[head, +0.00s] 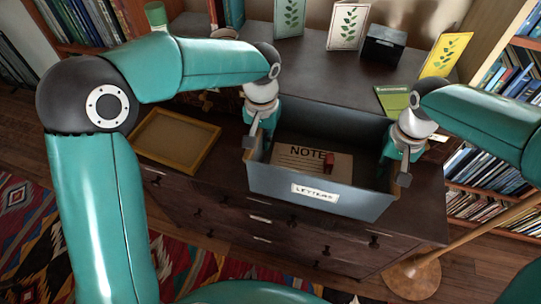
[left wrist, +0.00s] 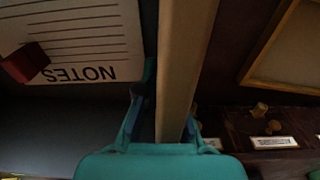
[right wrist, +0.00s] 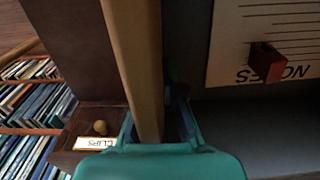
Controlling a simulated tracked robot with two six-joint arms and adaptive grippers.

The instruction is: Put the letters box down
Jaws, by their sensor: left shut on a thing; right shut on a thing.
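The letters box (head: 270,186) is a dark grey-blue open box with a white "LETTERS" label on its front. It is at the front of the dark wooden cabinet top; I cannot tell whether it touches the surface. My left gripper (head: 250,140) is shut on its left wall (left wrist: 180,70), and my right gripper (head: 404,165) is shut on its right wall (right wrist: 138,70). Inside lies a "NOTES" sheet (head: 300,158) with a small red block (head: 328,163) on it. Both also show in the wrist views.
A yellow-framed tray (head: 176,139) lies left of the box. Upright leaf-print cards (head: 348,25), a black box (head: 384,46) and a green booklet (head: 390,98) stand or lie behind it. The cabinet front has several drawers (head: 260,225). Bookshelves (head: 480,190) are at the right.

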